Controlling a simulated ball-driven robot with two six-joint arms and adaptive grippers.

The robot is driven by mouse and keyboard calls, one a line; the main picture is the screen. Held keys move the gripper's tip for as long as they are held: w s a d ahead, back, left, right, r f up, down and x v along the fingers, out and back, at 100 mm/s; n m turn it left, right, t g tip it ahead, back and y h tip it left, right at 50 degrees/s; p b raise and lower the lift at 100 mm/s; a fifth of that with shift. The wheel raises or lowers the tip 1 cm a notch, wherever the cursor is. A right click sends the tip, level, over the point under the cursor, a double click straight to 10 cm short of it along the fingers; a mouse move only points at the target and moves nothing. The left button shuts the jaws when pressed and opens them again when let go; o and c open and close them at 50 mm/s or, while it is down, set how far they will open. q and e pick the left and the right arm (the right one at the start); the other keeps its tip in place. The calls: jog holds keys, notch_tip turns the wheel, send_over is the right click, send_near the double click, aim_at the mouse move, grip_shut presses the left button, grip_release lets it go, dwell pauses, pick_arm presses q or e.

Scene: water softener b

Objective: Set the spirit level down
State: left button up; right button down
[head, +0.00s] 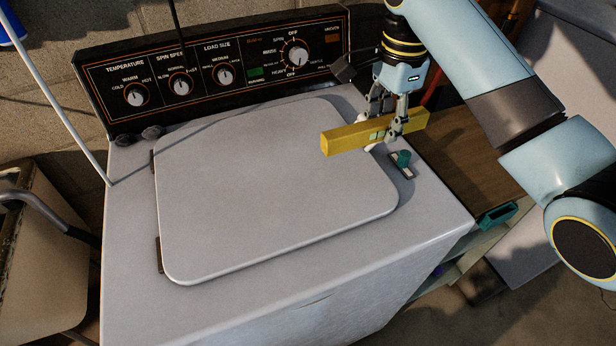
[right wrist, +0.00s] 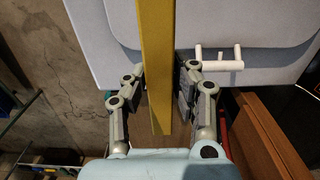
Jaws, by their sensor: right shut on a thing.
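The spirit level is a yellow bar (head: 345,138) with a pale greenish vial window. It lies across my right gripper (head: 384,128), above the far right part of the washer's closed lid (head: 270,190). The gripper is shut on it near the middle of its length. In the right wrist view the level (right wrist: 157,60) runs lengthwise between the two fingers of the gripper (right wrist: 161,88). Whether its underside touches the washer cannot be told. My left gripper is not in view.
A small teal-topped item (head: 403,158) sits on the washer top right of the lid. A white pronged piece (right wrist: 218,62) shows beside the level. The control panel (head: 215,75) rises at the back. A wooden surface (head: 460,150) lies to the right. Most of the lid is clear.

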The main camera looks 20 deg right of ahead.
jog(key=p, duration=0.2)
send_near(326, 200)
jog(key=d, duration=0.3)
jog(key=shift+w+d+f, duration=0.1)
jog(key=shift+d+f, duration=0.1)
jog(key=a+f, duration=0.1)
jog(key=a, duration=0.1)
jog(key=shift+a+f, duration=0.7)
jog(key=shift+f, duration=0.2)
notch_tip(326, 200, down, 3)
jog(key=shift+f+p, duration=0.2)
jog(key=shift+p, duration=0.35)
jog(key=shift+f, duration=0.2)
jog(key=c, duration=1.1)
grip_release()
jog(key=shift+f, duration=0.1)
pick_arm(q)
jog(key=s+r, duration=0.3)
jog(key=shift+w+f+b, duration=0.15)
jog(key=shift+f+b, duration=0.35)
pick_arm(e)
notch_tip(326, 200, up, 12)
jog(key=shift+r, duration=0.2)
